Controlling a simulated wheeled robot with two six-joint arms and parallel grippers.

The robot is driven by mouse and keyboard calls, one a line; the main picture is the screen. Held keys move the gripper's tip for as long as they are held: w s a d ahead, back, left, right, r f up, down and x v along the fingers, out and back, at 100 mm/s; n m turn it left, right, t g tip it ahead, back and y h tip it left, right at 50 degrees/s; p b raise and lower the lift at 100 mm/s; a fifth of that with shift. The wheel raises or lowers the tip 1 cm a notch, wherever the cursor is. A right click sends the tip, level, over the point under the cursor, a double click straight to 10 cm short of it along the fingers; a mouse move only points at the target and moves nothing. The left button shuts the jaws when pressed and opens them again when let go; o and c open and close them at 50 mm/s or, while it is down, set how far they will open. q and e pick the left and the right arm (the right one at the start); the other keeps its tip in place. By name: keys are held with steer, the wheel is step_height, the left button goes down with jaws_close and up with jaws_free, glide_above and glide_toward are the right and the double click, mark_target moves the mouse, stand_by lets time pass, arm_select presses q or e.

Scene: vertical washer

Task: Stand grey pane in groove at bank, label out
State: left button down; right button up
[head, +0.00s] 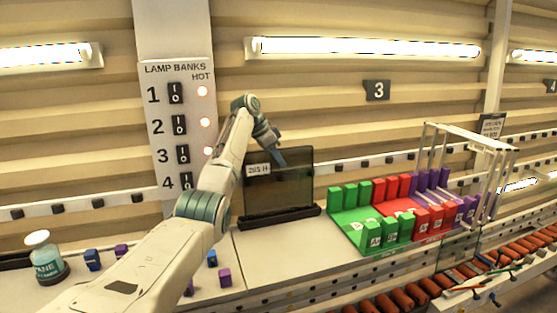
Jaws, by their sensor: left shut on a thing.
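The grey pane (290,190) is a dark, see-through sheet standing upright on the bench. Its white label (258,170) is at its upper left and faces me. Its bottom edge is at a long black grooved base (280,217); I cannot tell how deep it sits. My left gripper (278,158) is at the pane's top edge, left of its middle, shut on it. The fingertips are small and partly hidden by the wrist. My right gripper is not in view.
A lamp switch panel (180,125) is behind my arm.

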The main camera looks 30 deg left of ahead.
arm_select(q)
steer(key=shift+f, duration=0.25)
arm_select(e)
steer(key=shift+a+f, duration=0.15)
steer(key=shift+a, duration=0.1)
